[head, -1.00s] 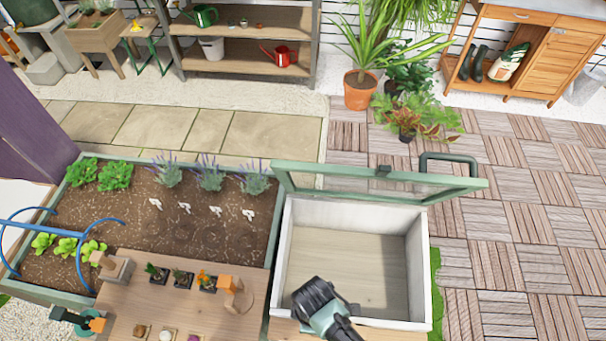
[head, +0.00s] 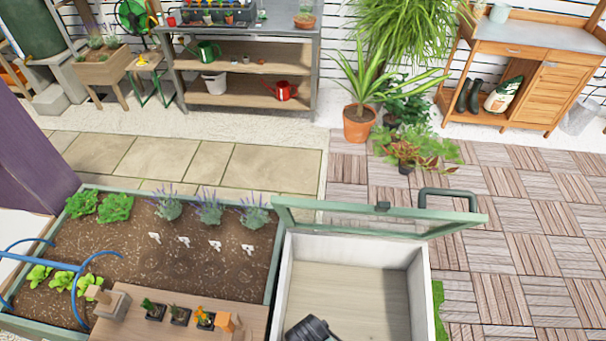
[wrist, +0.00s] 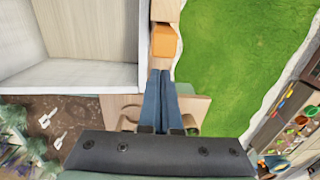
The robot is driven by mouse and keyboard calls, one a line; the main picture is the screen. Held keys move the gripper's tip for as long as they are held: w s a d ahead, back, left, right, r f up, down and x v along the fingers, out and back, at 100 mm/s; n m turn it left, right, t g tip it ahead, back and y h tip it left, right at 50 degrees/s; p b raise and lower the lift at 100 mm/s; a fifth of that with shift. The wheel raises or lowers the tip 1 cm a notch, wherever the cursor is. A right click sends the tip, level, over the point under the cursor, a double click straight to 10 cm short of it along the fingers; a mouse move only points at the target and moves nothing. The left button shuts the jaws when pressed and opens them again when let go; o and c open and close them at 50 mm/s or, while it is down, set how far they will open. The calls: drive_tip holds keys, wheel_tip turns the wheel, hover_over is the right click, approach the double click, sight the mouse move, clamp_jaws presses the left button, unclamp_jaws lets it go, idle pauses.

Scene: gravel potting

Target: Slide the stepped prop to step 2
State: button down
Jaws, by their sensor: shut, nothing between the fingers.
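In the wrist view my gripper (wrist: 165,100) is shut and empty, its two blue fingers side by side. The fingers reach over a pale wooden piece with notched edges (wrist: 198,108), which looks like part of the stepped prop. An orange block (wrist: 163,42) sits on a pale wooden strip just beyond the fingertips, apart from them in the picture. I cannot tell whether the block and notched piece are joined. The white-walled cold frame (wrist: 85,75) lies left of the fingers. In the head view its green-framed lid (head: 350,209) stands raised; my fingertips are out of view there.
Green grass (wrist: 235,60) lies right of the fingers. In the head view, a planted bed (head: 190,265) adjoins the cold frame (head: 420,290) on the left.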

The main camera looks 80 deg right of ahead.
wheel_tip(320, 180, up, 8)
drive_tip(key=p, duration=0.8)
idle(0.5)
